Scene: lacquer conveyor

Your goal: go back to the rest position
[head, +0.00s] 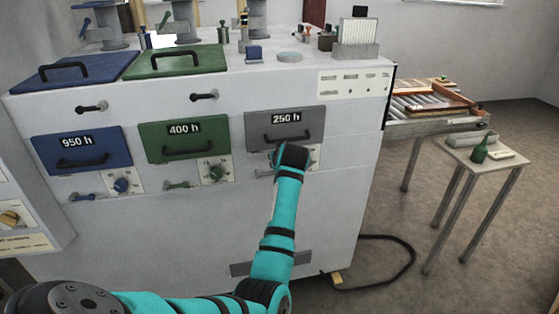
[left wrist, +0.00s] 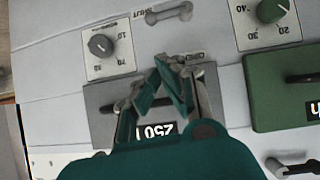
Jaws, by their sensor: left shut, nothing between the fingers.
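My left arm reaches up in the head view to the front of the grey 250 h panel (head: 307,120), and its wrist covers the panel's lower edge. The fingers are hidden there. In the left wrist view my left gripper (left wrist: 165,82) is shut and empty. It is in front of the grey panel (left wrist: 100,95), which appears upside down; whether it touches the panel or its handle, I cannot tell. My right gripper is in neither view.
Blue 950 h (head: 100,145) and green 400 h (head: 155,143) panels sit left of the grey one. A dial (left wrist: 101,45) and a lever (left wrist: 168,14) are close to my gripper. A small side table (head: 500,163) with a green bottle (head: 479,153) stands right.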

